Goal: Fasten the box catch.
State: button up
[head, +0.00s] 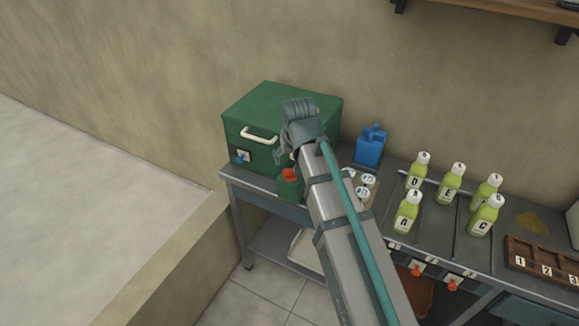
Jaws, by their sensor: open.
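The green box (290,101) stands with its lid down at the left end of the metal table, against the wall. A white handle (259,136) is on its front. A small pale plate with a blue knob (240,157) sits low on the front at the left; it may be the catch, but it is too small to tell whether it is fastened. My gripper (283,155) is in front of the box's right part, right of the handle, open. My arm covers the box's right front, and I cannot tell whether the fingers touch anything.
A green container with a red cap (289,176) stands close below my gripper. A blue can (370,147), round white lids (367,180) and several lettered yellow-green bottles (449,186) stand to the right. A numbered wooden rack (540,262) is at far right. A wall shelf (510,10) hangs above.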

aim_at(291, 169)
jog(key=shift+p+x, duration=0.4)
jog(key=shift+x, duration=3.1)
jog(key=shift+c, duration=0.2)
jog(key=c, duration=1.1)
